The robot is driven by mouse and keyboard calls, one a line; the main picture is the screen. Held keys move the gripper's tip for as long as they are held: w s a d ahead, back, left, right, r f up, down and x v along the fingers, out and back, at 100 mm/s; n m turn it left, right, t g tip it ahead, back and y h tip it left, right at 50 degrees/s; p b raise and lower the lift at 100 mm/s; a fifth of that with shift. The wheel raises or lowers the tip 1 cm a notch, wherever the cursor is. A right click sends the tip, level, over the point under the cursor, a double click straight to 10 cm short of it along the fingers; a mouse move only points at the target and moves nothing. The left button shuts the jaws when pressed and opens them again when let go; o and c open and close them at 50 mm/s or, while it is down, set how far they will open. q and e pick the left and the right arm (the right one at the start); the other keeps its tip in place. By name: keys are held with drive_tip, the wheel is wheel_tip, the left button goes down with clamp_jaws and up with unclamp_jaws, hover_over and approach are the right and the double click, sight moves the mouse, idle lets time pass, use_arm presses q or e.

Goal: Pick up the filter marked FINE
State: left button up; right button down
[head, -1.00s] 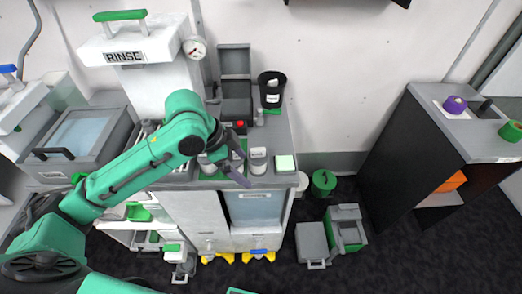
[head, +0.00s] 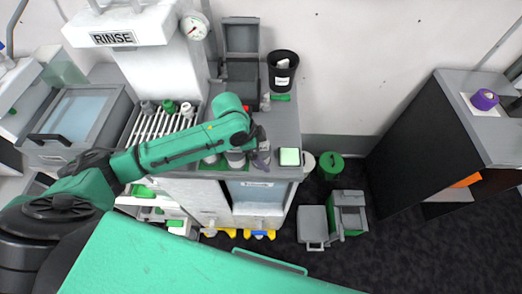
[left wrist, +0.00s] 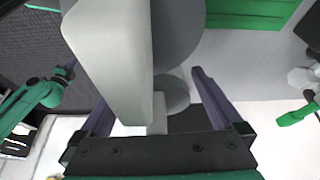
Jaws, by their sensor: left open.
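My left gripper (head: 263,154) is at the front edge of the grey counter, beside a small grey canister (head: 236,158). In the left wrist view its two purple-grey fingers (left wrist: 150,90) are open, with a pale grey-white body (left wrist: 110,50) and a darker grey round part (left wrist: 178,30) in front of and between them. I cannot tell whether the fingers touch it. No FINE marking is readable in any view, so I cannot tell which canister is the filter marked FINE.
A pale green square (head: 290,157) lies right of the gripper. A black bin (head: 283,72) and an open grey box (head: 240,75) stand behind. The RINSE unit (head: 120,35) and a slatted rack (head: 150,122) are left.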

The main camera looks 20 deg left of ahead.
use_arm(q)
drive_tip(key=shift+s+d+f, duration=0.1)
drive_tip(key=shift+d+f, duration=0.1)
drive_tip(key=shift+f, duration=0.15)
drive_tip(key=c, duration=1.3)
use_arm(e)
drive_tip(key=shift+s, duration=1)
use_arm(q)
drive_tip(key=shift+r, duration=0.1)
